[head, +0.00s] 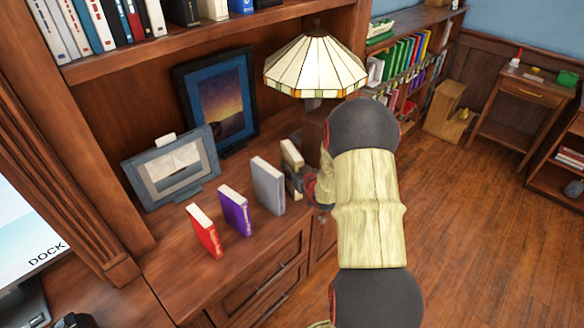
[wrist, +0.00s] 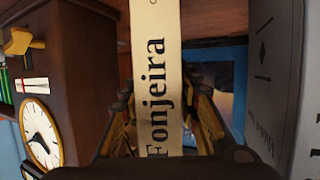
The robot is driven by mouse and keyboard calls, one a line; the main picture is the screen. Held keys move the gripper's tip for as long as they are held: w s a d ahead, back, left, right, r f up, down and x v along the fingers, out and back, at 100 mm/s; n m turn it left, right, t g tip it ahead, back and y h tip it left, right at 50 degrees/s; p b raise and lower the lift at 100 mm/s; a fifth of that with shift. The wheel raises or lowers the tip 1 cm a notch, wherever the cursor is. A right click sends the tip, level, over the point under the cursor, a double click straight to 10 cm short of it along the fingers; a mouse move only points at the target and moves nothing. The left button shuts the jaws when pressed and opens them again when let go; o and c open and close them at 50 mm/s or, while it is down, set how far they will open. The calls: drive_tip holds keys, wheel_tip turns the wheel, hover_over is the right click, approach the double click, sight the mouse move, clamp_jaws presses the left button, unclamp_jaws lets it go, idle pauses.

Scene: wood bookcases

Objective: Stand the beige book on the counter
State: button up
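The beige book (head: 291,154) is upright at the far right end of a row of books on the wooden counter (head: 176,262). In the wrist view, the beige book's spine (wrist: 172,45) reads "Fonjeira" and runs between the two fingers of my gripper (wrist: 165,100). The fingers lie close along both sides of the book and look shut on it.
A grey book (head: 268,187), a purple book (head: 235,211) and a red book (head: 204,233) stand apart to the left. A stained-glass lamp (head: 315,64) rises behind my arm. Two framed pictures (head: 170,170) (head: 221,98) stand behind. A clock (wrist: 41,135) shows at left in the wrist view.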

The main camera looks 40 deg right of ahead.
drive_tip(key=shift+o, duration=1.1)
drive_tip(key=shift+r, duration=0.15)
drive_tip(key=shift+s+r, duration=0.15)
drive_tip(key=shift+s, duration=0.1)
drive_tip(key=p+v, duration=0.3)
drive_tip(key=v, duration=0.8)
drive_tip(key=shift+s, duration=0.15)
drive_tip(key=shift+a, duration=0.15)
